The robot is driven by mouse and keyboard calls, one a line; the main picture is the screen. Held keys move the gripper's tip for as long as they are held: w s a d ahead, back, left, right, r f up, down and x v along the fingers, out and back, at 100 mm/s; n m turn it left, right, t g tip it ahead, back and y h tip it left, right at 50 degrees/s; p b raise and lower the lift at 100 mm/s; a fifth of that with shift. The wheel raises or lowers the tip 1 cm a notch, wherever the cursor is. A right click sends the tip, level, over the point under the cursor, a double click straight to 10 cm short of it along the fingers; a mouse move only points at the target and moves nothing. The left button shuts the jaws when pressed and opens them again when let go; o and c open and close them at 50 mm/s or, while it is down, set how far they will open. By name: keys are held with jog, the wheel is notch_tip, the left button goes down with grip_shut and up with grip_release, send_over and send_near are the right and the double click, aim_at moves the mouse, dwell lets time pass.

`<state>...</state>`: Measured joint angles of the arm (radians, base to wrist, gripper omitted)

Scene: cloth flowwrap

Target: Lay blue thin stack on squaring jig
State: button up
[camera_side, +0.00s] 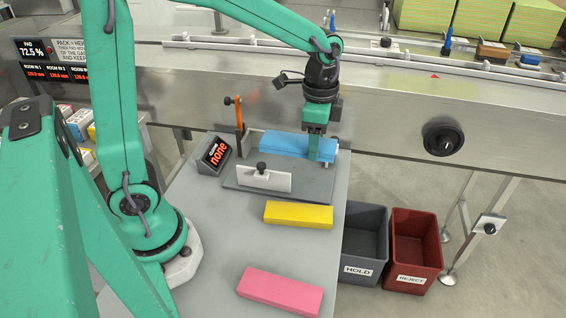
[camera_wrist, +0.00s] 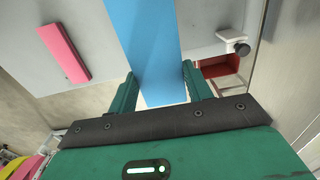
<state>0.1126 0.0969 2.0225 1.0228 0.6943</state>
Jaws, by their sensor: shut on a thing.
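The blue thin stack (camera_side: 288,144) is a long flat blue bundle over the back part of the squaring jig (camera_side: 232,182), a grey plate with a white fence. My gripper (camera_side: 322,150) is at the right end of the stack and is shut on it. In the wrist view the blue stack (camera_wrist: 150,50) runs away from between my fingers (camera_wrist: 158,88). I cannot tell whether its underside touches the jig plate.
A yellow stack (camera_side: 298,215) and a pink stack (camera_side: 280,291) lie on the grey table (camera_side: 215,240). A small display reading "none" (camera_side: 216,154) and an orange post (camera_side: 239,120) stand left of the blue stack. HOLD (camera_side: 358,271) and REJECT (camera_side: 411,280) bins are at right. A conveyor (camera_side: 395,110) runs behind.

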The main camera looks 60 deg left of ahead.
jog(key=w+a, duration=0.3)
jog(key=a, duration=0.8)
send_over(296, 172)
notch_tip(296, 172, down, 5)
jog(key=shift+f, duration=0.2)
jog(key=shift+f, duration=0.1)
jog(key=shift+f, duration=4.9)
jog(key=shift+f, duration=0.1)
jog(key=o, duration=0.9)
jog(key=shift+o, duration=0.2)
